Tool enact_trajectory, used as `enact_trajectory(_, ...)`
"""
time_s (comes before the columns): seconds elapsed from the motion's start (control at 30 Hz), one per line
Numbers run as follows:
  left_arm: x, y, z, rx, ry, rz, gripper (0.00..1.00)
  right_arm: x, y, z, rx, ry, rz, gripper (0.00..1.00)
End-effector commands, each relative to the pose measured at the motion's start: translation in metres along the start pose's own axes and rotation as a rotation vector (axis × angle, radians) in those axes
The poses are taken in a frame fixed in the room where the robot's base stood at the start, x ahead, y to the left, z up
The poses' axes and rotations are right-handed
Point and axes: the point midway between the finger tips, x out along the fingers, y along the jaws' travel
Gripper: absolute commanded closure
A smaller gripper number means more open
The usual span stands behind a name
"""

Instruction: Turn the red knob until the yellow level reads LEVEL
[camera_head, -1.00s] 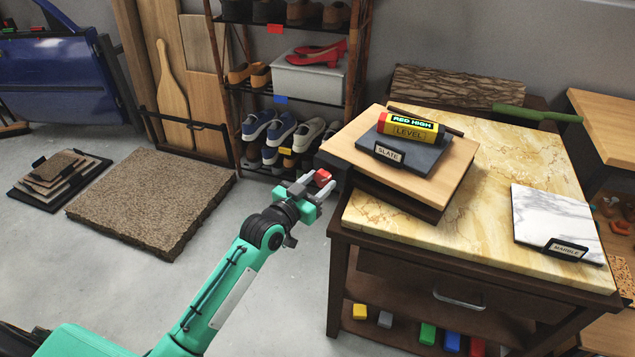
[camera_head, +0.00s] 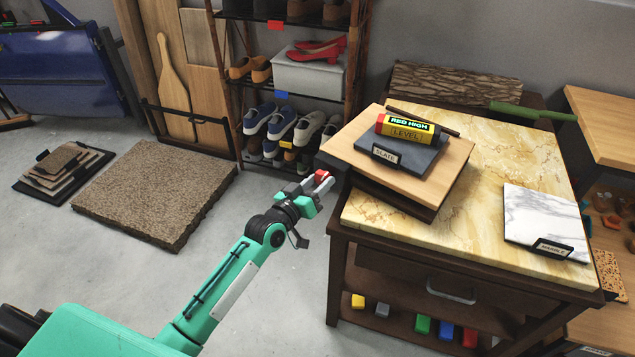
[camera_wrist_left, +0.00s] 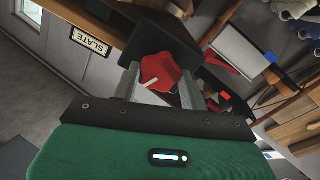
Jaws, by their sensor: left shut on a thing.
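The yellow level (camera_head: 407,134) with red ends lies on the slate slab (camera_head: 398,162) on top of the tilting wooden board. Its display reads "RED HIGH" above the word "LEVEL". The red knob (camera_head: 321,176) is at the left end of the board, beside a dark block. My left gripper (camera_head: 316,187) is shut on the knob. In the left wrist view the red knob (camera_wrist_left: 160,72) sits between the two fingers, with a white mark on its face. My right gripper is not in view.
The boards rest on a marble-topped cabinet (camera_head: 500,170) with a white marble sample (camera_head: 545,220) at its right. A shoe rack (camera_head: 290,90) stands behind. Floor beside my arm is clear.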

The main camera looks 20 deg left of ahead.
Motion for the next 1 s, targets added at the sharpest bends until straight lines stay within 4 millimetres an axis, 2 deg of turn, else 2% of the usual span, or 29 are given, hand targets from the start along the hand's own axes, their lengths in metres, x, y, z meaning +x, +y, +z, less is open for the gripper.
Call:
enact_trajectory(0.03, 0.000, 0.000, -0.001, 0.001, 0.001, 0.000, 0.79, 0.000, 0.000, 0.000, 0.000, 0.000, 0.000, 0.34)
enact_trajectory(0.07, 0.000, 0.000, -0.001, 0.001, 0.001, 0.000, 0.50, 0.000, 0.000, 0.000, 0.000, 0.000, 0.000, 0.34)
enact_trajectory(0.13, 0.000, 0.000, -0.001, 0.001, 0.001, 0.000, 0.37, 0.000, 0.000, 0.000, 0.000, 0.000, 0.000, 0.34)
enact_trajectory(0.17, 0.000, 0.000, -0.001, 0.001, 0.001, 0.000, 0.34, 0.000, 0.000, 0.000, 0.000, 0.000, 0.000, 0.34)
enact_trajectory(0.43, -0.001, 0.000, 0.000, 0.002, 0.000, 0.000, 0.34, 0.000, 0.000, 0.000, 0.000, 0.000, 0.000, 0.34)
enact_trajectory(0.57, -0.008, -0.001, 0.000, 0.001, -0.001, -0.001, 0.34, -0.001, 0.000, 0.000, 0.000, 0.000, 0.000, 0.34)
enact_trajectory(0.67, -0.021, -0.001, 0.001, 0.002, -0.002, -0.001, 0.34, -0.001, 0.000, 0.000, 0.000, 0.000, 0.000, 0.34)
enact_trajectory(1.0, -0.086, 0.000, 0.001, 0.002, -0.002, 0.000, 0.34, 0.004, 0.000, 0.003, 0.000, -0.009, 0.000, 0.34)
